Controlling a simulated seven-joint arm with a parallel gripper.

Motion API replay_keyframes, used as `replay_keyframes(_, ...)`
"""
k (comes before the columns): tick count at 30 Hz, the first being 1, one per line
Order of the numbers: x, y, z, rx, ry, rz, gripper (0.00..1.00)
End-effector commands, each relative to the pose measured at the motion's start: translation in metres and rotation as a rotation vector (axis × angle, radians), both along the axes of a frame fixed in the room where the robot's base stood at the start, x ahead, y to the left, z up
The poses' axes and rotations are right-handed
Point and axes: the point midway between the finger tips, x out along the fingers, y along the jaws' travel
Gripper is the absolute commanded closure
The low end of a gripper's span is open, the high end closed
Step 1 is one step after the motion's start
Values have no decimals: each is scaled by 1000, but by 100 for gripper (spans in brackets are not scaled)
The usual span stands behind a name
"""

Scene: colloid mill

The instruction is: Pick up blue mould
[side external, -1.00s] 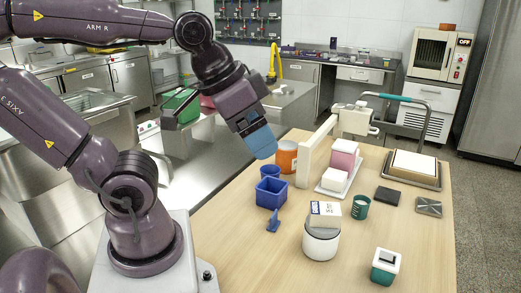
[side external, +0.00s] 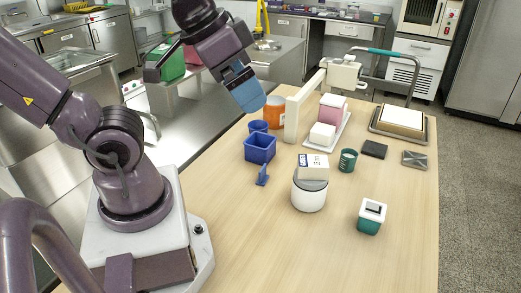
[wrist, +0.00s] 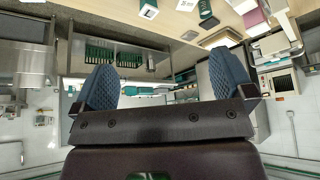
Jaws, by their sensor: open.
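A blue square open-topped container (side external: 260,152), which looks like the blue mould, stands on the wooden table near its left edge. A smaller round blue cup (side external: 258,126) stands just behind it, and a small blue piece (side external: 262,176) lies in front. My gripper (side external: 252,108) hangs in the air above and behind the blue container, apart from it, beside the orange tub. In the wrist view my gripper (wrist: 163,62) shows two blue padded fingers spread apart with nothing between them. The blue container does not show clearly in the wrist view.
An orange tub (side external: 275,113) and a cream upright frame (side external: 292,120) stand behind the blue container. A white pot with a box (side external: 309,194) stands to its right, with a green-and-white container (side external: 372,217) farther right. The table's front (side external: 260,250) is clear.

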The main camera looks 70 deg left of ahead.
Motion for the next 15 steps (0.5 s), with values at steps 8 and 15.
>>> replay_keyframes(8, 11, 1, -4, 8, -8, -39, 0)
replay_keyframes(15, 83, 16, -44, 135, -102, -276, 0)
